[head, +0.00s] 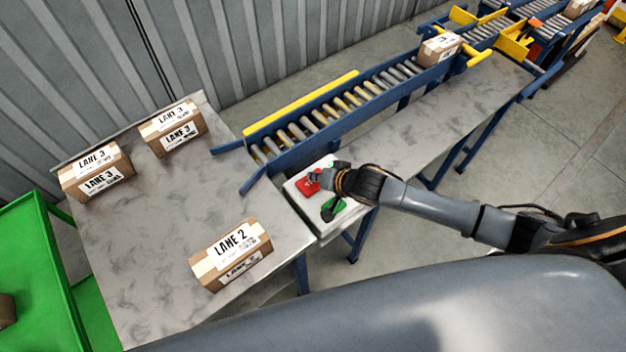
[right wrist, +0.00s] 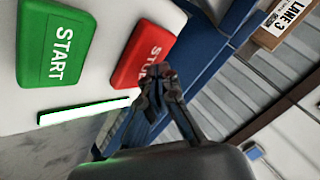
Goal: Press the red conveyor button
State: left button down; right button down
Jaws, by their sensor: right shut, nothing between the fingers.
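The red button (head: 306,186) sits on a white control box (head: 300,205) at the near end of the conveyor. In the right wrist view the red button (right wrist: 138,55) carries partly hidden white lettering starting "ST". The green START button (right wrist: 57,45) is beside it and also shows in the head view (head: 333,208). My right gripper (head: 326,180) is shut and empty, its tips at the red button. In the right wrist view its fingertips (right wrist: 159,72) overlap the red button's lower right corner; I cannot tell whether they touch. My left gripper is not in view.
A roller conveyor (head: 345,97) runs to the back right, with a carton (head: 440,49) at its far end. A grey table (head: 165,240) holds a LANE 2 carton (head: 231,254) and two LANE 3 cartons (head: 95,172). A green cart (head: 35,270) stands at the left.

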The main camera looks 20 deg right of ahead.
aim_at(315, 184)
jog(key=shift+f+b, duration=0.3)
jog(key=shift+f, duration=0.35)
dwell(0.7)
jog(key=shift+r, duration=0.1)
jog(key=shift+r+p, duration=0.95)
jog(key=shift+p, duration=0.2)
notch_tip(315, 184, up, 5)
jog(key=p, duration=0.5)
jog(key=shift+r, duration=0.1)
dwell(0.5)
